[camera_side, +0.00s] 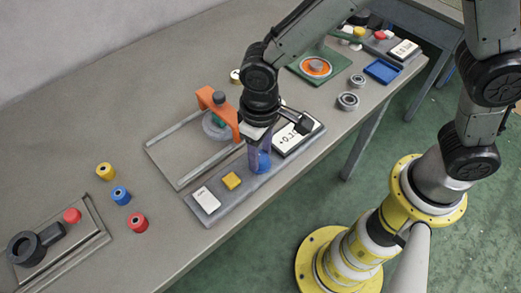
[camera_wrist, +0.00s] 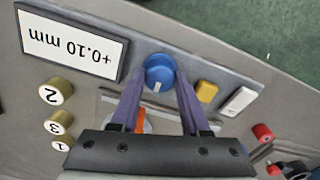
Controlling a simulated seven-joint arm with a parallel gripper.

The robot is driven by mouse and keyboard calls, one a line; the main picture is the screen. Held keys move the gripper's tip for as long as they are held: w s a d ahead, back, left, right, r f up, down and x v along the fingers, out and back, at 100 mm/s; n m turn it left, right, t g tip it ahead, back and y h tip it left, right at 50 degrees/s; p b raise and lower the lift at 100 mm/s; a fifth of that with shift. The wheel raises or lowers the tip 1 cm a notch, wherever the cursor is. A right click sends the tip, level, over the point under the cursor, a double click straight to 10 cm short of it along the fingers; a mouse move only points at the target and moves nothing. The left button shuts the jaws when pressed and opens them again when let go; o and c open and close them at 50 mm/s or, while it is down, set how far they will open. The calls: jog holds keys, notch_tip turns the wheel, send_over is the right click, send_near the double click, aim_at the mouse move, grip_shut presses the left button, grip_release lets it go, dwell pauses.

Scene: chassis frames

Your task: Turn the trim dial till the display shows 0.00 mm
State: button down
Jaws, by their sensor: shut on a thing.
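The trim dial is a blue round knob (camera_wrist: 160,68) with a white mark, which points toward the bottom of the wrist view. In the side view the dial (camera_side: 264,161) sits on the grey panel, partly hidden by my gripper. My gripper (camera_wrist: 161,80) has its two purple fingers on either side of the dial, shut on it. The display (camera_wrist: 72,42) is a white screen in a dark frame and reads +0.10 mm, upside down in the wrist view. In the side view the display (camera_side: 298,134) is partly covered by my wrist.
A yellow button (camera_side: 231,181) and a white switch (camera_side: 206,200) stand beside the dial on the same panel. An orange bridge (camera_side: 219,112) stands behind it over a railed plate. Numbered brass cylinders (camera_wrist: 57,91) lie near the display. Coloured spools (camera_side: 121,195) stand at left.

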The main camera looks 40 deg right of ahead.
aim_at(261, 156)
jog(key=shift+n, duration=0.3)
jog(key=n, duration=0.3)
jog(key=shift+w+n, duration=0.1)
jog(key=shift+n, duration=2)
jog(key=shift+r, duration=0.1)
jog(key=shift+c, duration=1.9)
grip_release()
notch_tip(261, 156, up, 14)
